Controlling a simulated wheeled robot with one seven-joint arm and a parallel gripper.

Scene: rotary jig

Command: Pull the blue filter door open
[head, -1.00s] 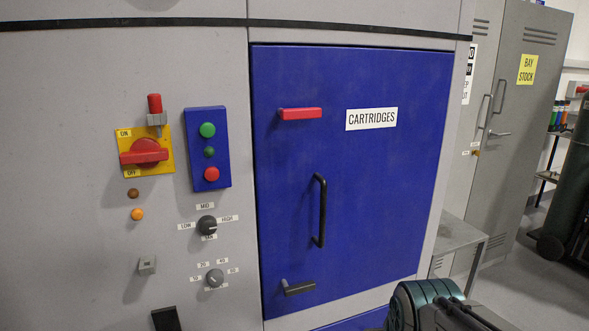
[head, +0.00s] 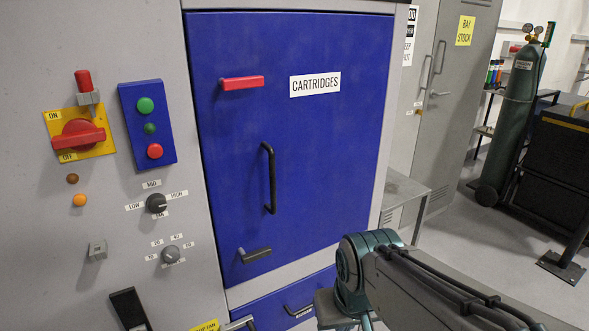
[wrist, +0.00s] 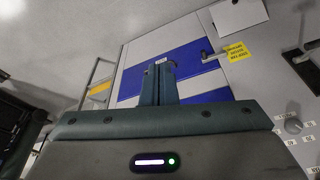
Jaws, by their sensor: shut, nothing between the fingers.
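The large blue door (head: 310,130), labelled CARTRIDGES, is shut in the grey cabinet front in the head view. A black vertical bar handle (head: 269,178) is on its middle. A red latch (head: 242,83) sits near its upper left and a dark latch (head: 254,254) near its lower left, both lying roughly sideways. My gripper (wrist: 158,70) shows in the wrist view with its fingers together and empty, in front of blue panels. I cannot tell from that view which panels these are. In the head view my arm reaches in low at the right; the fingers are out of sight.
A smaller blue panel (head: 283,303) with its own handle lies below the door. Left are a red switch on a yellow plate (head: 79,134), a button box (head: 148,123) and knobs. Right are a grey table (head: 402,187), lockers and a gas cylinder (head: 512,125). Floor shows beyond.

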